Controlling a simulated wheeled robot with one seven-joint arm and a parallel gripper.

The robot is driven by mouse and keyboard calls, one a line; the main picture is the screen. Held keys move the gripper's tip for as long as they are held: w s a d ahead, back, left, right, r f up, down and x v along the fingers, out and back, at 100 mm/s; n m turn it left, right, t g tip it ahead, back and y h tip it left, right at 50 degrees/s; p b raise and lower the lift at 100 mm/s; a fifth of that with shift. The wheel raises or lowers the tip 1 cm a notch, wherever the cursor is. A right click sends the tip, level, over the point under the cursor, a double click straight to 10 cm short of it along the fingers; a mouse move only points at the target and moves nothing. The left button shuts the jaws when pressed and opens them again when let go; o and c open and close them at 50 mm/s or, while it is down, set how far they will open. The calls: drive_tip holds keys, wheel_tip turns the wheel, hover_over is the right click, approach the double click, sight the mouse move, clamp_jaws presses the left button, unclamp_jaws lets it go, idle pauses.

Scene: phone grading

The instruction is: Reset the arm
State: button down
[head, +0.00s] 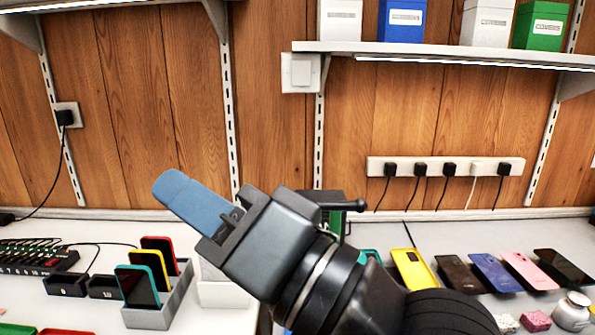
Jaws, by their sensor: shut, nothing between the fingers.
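My gripper (187,201) is in the head view, left of centre, raised in front of the wooden wall and pointing up and to the left. Its blue fingers are together with nothing between them. My dark arm runs from it down to the lower right and hides part of the bench behind it.
Phones, including a yellow one (413,269), lie on the right bench. A shelf (450,54) with boxes hangs at upper right. Open air surrounds my gripper.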

drive_tip(key=s+d+f+m+t+h+p, duration=0.1)
drive_tip(key=s+d+f+m+t+h, duration=0.3)
drive_tip(key=d+f+h, duration=0.45)
drive_tip(key=s+d+f+m+t+h, duration=0.1)
drive_tip(key=d+f+m+t+h, duration=0.5)
drive_tip(key=d+f, duration=0.25)
drive_tip(key=s+d+f+n+g+h, duration=0.1)
drive_tip(key=s+d+f+n+g, duration=0.1)
drive_tip(key=s, duration=0.5)
drive_tip(key=s+d+f+n+g+h, duration=0.1)
drive_tip(key=s+d+f+n+h, duration=0.1)
drive_tip(key=s+d, duration=0.4)
drive_tip(key=s+d+f+n+g+h, duration=0.1)
drive_tip(key=s+d+f+n, duration=0.3)
drive_tip(key=s, duration=0.6)
drive_tip(key=shift+s+d+f+n+g+p, duration=0.2)
drive_tip(key=shift+d+f+n+g+p, duration=0.15)
drive_tip(key=shift+d+f+g, duration=0.4)
drive_tip(key=shift+a+f, duration=0.15)
drive_tip(key=shift+f, duration=0.1)
